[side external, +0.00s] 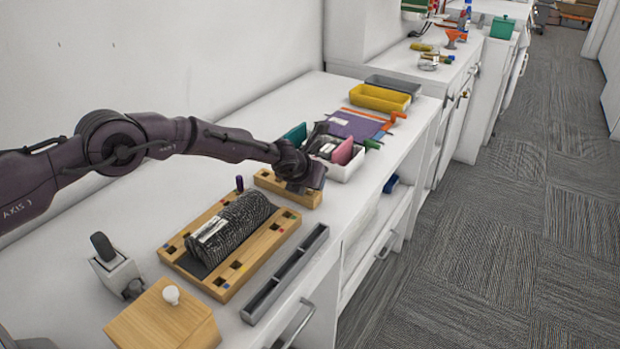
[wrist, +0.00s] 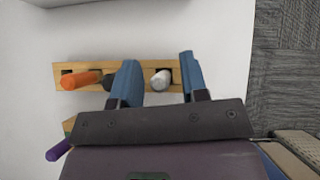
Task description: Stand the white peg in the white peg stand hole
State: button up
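The white peg (wrist: 161,79) is in a narrow wooden rack (wrist: 148,67), leaning a little in the wrist view. My gripper (wrist: 157,74) is open above the rack, with one blue finger on each side of the white peg and a gap to both. In the side view my gripper (side external: 300,180) is low over the rack (side external: 270,182) and hides the white peg. A wooden peg board (side external: 228,285) with square holes and coloured marks stands nearer the camera. I cannot tell which hole is the white one.
An orange peg (wrist: 80,79) and a dark peg or hole share the rack. A purple peg (side external: 239,183) stands in the board, where a dark textured roll (side external: 240,225) lies. A grey channel (side external: 285,275) lies along the bench edge. A white bin (side external: 348,168) is behind my gripper.

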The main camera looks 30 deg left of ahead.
jog(key=shift+r, duration=0.1)
jog(key=shift+s+d+r, duration=0.1)
jog(key=shift+s+r, duration=0.1)
jog(key=shift+r, duration=0.2)
jog(key=a+v, duration=0.1)
jog(key=v, duration=1)
jog(key=shift+d, duration=0.45)
jog(key=shift+s, duration=0.15)
